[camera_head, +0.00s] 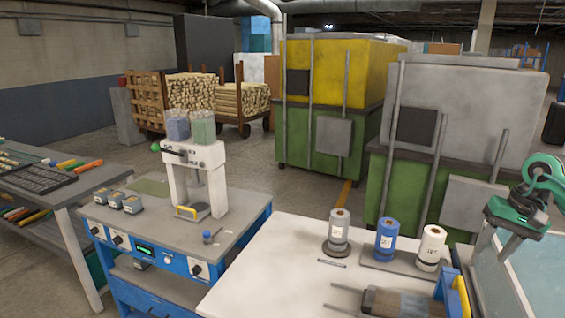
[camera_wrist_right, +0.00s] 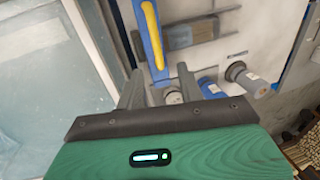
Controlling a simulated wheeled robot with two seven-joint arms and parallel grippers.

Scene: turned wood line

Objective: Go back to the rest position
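My right gripper (camera_head: 497,242), green with grey fingers, hangs in the air at the right edge of the head view, above the right end of the white table. In the right wrist view its two fingers (camera_wrist_right: 160,88) stand apart with nothing held between them. The white spool and a blue and yellow piece show beyond the fingers, on the table. My left gripper and left arm do not show in either view.
The white table (camera_head: 268,272) holds a grey spool (camera_head: 338,230), a blue spool (camera_head: 386,238), a white spool (camera_head: 430,247) and a blue and yellow piece (camera_head: 452,292). A blue bench (camera_head: 160,218) with a press (camera_head: 196,175) stands left. A glass panel (camera_wrist_right: 35,70) is near my right gripper.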

